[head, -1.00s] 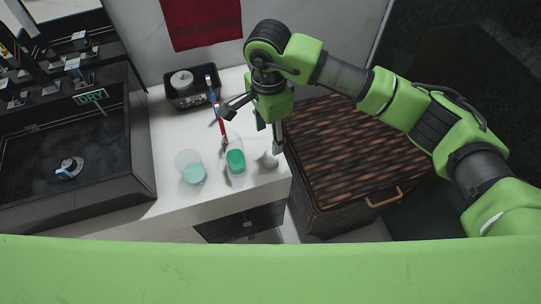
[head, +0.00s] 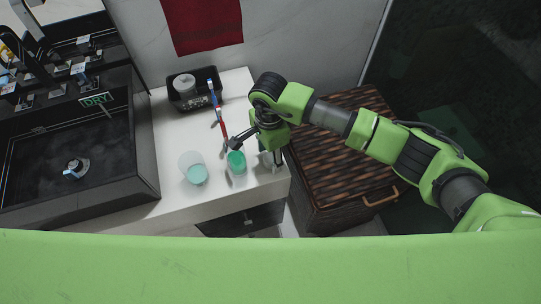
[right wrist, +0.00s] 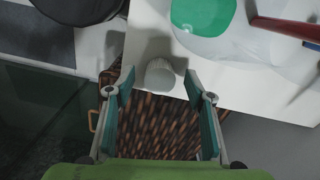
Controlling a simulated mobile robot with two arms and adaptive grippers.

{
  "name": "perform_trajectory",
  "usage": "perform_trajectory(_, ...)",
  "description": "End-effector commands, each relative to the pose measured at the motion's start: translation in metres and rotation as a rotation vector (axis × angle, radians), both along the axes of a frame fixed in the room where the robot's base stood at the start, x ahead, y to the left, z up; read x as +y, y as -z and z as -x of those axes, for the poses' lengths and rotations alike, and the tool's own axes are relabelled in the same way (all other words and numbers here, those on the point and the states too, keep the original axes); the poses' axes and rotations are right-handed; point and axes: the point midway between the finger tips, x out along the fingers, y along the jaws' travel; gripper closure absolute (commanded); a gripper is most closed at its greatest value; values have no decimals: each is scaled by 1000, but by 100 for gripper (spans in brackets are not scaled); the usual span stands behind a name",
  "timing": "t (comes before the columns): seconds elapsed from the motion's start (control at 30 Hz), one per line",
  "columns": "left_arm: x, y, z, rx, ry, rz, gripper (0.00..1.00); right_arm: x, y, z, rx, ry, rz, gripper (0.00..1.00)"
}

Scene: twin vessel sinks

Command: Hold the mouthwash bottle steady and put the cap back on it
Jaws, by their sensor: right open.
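The mouthwash bottle (head: 238,172), clear with green liquid, stands near the counter's front right. It also shows at the top of the right wrist view (right wrist: 203,18). The white ribbed cap (right wrist: 160,75) rests on the counter near its edge, apart from the bottle; in the head view my gripper mostly covers it. My right gripper (head: 256,156) is open, low over the counter beside the bottle. In the right wrist view its fingers (right wrist: 158,82) are spread to either side of the cap, with gaps visible. My left gripper is not in view.
A clear cup with teal liquid (head: 196,174) stands left of the bottle. Red and blue toothbrushes (head: 218,112) lie behind it. A black tray (head: 190,102) stands at the back. A dark sink (head: 75,165) is on the left; a wicker hamper (head: 340,165) is on the right.

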Motion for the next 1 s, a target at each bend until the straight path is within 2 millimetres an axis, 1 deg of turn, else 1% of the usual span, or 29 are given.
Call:
perform_trajectory(0.1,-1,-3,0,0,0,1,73,0,10,0,0,0,0,51)
perform_trajectory(0.17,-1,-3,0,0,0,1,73,0,12,0,-1,0,0,51)
perform_trajectory(0.47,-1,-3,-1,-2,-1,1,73,0,13,0,-1,0,0,51)
perform_trajectory(0.5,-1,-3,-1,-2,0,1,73,0,12,0,-1,0,0,62)
perform_trajectory(0.6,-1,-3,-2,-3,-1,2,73,0,12,0,-1,0,0,80)
perform_trajectory(1.0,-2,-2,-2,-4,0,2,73,0,10,-1,-2,0,-1,80)
